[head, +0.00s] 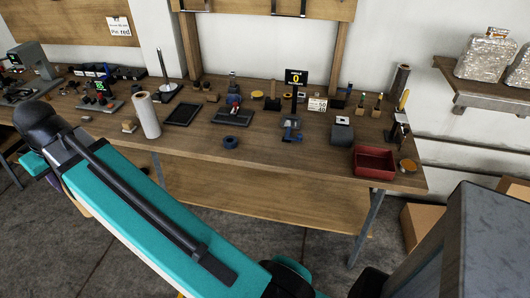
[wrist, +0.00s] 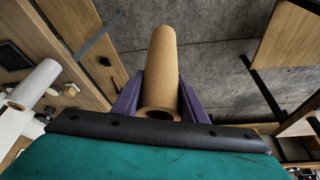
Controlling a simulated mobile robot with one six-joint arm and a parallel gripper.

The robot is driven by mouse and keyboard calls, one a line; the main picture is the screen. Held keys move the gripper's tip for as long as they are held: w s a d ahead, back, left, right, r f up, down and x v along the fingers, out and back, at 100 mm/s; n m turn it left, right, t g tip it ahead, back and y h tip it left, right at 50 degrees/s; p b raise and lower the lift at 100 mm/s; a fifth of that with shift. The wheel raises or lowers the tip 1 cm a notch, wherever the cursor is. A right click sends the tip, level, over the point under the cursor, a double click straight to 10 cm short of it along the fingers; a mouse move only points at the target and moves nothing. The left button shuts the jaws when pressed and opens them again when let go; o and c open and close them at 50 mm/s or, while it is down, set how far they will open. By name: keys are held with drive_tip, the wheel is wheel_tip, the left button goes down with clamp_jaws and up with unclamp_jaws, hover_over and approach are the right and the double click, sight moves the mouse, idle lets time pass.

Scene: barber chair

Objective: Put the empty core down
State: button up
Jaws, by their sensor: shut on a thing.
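The empty core (wrist: 164,60) is a brown cardboard tube with its hollow open end toward the camera in the wrist view. My gripper (wrist: 160,97) has a purple finger on each side of it and is shut on it. In the head view my gripper is mostly hidden behind my teal arm at the left, in front of the bench; only a bit of purple (head: 54,181) shows.
A wooden bench (head: 275,165) crosses the head view. On it stand a white roll (head: 148,115), a rod on a dark base (head: 164,66), a black tray (head: 183,114), a blue tape ring (head: 230,142) and a red bin (head: 374,161). Bare wood lies along the front edge.

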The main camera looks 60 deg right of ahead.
drive_tip(key=s+d+f+b, duration=0.1)
drive_tip(key=s+d, duration=0.1)
drive_tip(key=d, duration=0.9)
drive_tip(key=s+d+f, duration=0.1)
drive_tip(key=s+d, duration=0.2)
drive_tip(key=d, duration=0.9)
drive_tip(key=s+d+f+b, duration=0.1)
drive_tip(key=s+d, duration=0.6)
drive_tip(key=d, duration=0.3)
drive_tip(key=s+d+f, duration=0.1)
drive_tip(key=s+d, duration=0.6)
drive_tip(key=d, duration=0.3)
drive_tip(key=shift+s+d+f+m+b, duration=0.15)
drive_tip(key=shift+m+b, duration=0.25)
drive_tip(key=shift+d, duration=0.1)
drive_tip(key=s+d+f+p, duration=0.1)
drive_tip(key=s+d+p, duration=0.2)
drive_tip(key=d, duration=1)
drive_tip(key=shift+s+d+f, duration=0.2)
drive_tip(key=shift+s+d, duration=0.05)
drive_tip(key=shift+s, duration=0.95)
